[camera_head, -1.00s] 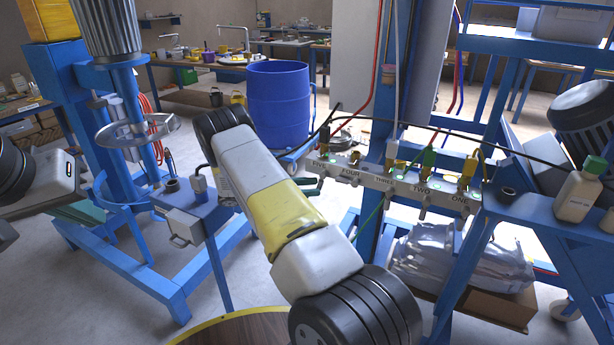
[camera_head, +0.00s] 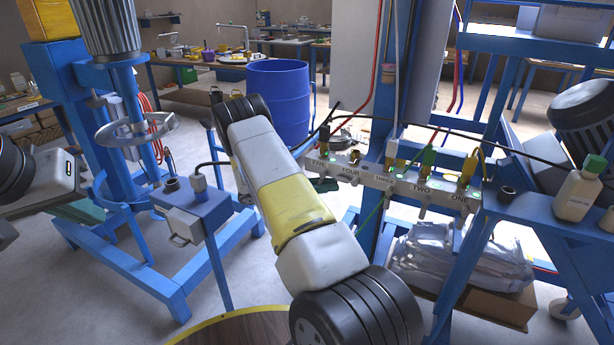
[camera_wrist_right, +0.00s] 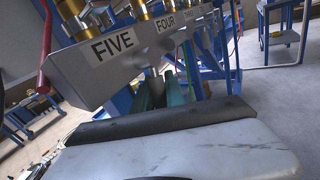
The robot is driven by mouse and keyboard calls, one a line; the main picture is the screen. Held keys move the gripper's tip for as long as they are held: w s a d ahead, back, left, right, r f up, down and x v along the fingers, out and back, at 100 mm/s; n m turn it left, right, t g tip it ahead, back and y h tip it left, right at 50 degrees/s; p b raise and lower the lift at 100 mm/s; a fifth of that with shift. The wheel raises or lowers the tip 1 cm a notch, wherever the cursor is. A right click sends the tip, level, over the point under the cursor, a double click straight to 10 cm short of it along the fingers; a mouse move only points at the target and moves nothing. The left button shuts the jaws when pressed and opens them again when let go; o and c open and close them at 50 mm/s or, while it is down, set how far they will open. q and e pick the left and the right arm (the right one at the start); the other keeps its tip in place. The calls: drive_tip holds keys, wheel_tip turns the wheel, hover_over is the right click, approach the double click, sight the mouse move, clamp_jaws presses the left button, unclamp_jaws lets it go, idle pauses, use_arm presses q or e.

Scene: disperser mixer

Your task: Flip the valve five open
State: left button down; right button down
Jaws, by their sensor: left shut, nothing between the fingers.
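The valve manifold (camera_head: 395,182) is a grey bar labelled FIVE to ONE, with FIVE at its left end. The FIVE label (camera_wrist_right: 113,45) is large in the right wrist view, beside the FOUR label. My right gripper (camera_wrist_right: 158,92) has its teal fingers just under the bar near FIVE, a small gap between them. A grey piece shows at this gap; I cannot tell whether it is the handle of valve five or whether the fingers touch it. In the head view my right arm partly hides this area. My left gripper (camera_head: 80,212) is shut and empty, far from the manifold.
A blue drum (camera_head: 278,95) stands behind my right arm. The blue mixer frame (camera_head: 125,240) and a small blue stand (camera_head: 195,205) are at the left. Hoses and cables run above the manifold. A bottle (camera_head: 577,190) stands on the blue shelf at the right.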

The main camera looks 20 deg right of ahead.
drive_tip(key=shift+s, duration=0.1)
drive_tip(key=h, duration=0.1)
drive_tip(key=n, duration=0.1)
drive_tip(key=h, duration=0.1)
drive_tip(key=shift+s+d+r+n+h, duration=0.25)
drive_tip(key=shift+s+d+n+h, duration=0.05)
drive_tip(key=shift+s+d+n, duration=0.1)
drive_tip(key=c, duration=1.4)
unclamp_jaws()
drive_tip(key=shift+a, duration=0.1)
